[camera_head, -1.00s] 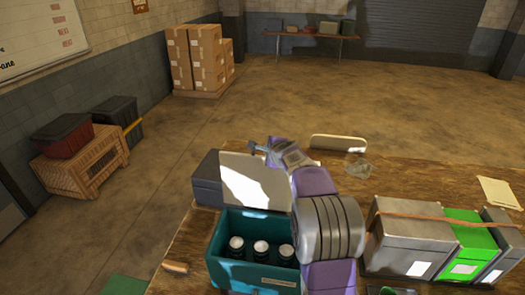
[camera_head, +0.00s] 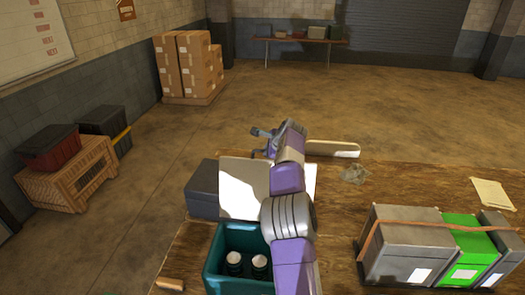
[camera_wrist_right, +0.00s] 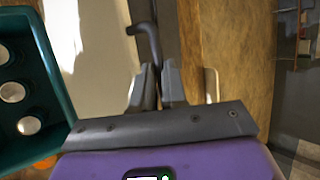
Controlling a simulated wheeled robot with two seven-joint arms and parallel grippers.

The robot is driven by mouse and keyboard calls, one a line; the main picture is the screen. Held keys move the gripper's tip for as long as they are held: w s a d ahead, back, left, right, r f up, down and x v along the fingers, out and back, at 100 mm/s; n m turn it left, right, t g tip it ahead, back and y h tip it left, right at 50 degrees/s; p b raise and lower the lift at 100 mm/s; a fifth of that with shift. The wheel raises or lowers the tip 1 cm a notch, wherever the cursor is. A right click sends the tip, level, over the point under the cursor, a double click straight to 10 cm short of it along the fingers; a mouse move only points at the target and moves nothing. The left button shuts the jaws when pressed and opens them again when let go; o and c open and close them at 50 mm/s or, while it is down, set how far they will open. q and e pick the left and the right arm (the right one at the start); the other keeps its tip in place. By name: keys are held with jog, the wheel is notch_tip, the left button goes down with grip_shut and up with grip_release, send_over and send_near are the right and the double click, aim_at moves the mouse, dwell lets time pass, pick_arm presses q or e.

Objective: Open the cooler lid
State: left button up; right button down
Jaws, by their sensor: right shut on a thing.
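The teal cooler (camera_head: 214,262) stands on the wooden table, its inside uncovered, with white-capped bottles (camera_head: 234,258) in it. Its lid (camera_head: 238,190), with a pale inner face, is raised at the far side of the cooler. My right gripper (camera_head: 264,140) is at the lid's far edge. In the right wrist view, the right gripper (camera_wrist_right: 157,88) is shut on a dark bent handle (camera_wrist_right: 148,42) beside the lid's pale face (camera_wrist_right: 92,50). The cooler wall (camera_wrist_right: 50,68) shows at the left there. My right arm hides part of the lid and the cooler. My left gripper is out of view.
A dark grey box (camera_head: 202,190) is left of the lid. Grey and green cases (camera_head: 400,250) under an orange strap stand at the table's right. A pale rounded bar (camera_head: 332,148) lies near the far table edge. Open floor lies beyond.

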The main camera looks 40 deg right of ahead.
jog(key=shift+w+d+r, duration=0.2)
jog(key=shift+w+r, duration=0.05)
jog(key=shift+r, duration=0.3)
jog(key=c, duration=1.3)
grip_release()
jog(key=shift+o, duration=0.6)
jog(key=shift+s+a+f, duration=0.1)
jog(key=shift+f, duration=0.05)
jog(key=b+v, duration=0.1)
jog(key=v, duration=0.6)
jog(key=shift+s+r, duration=0.2)
jog(key=shift+r, duration=0.05)
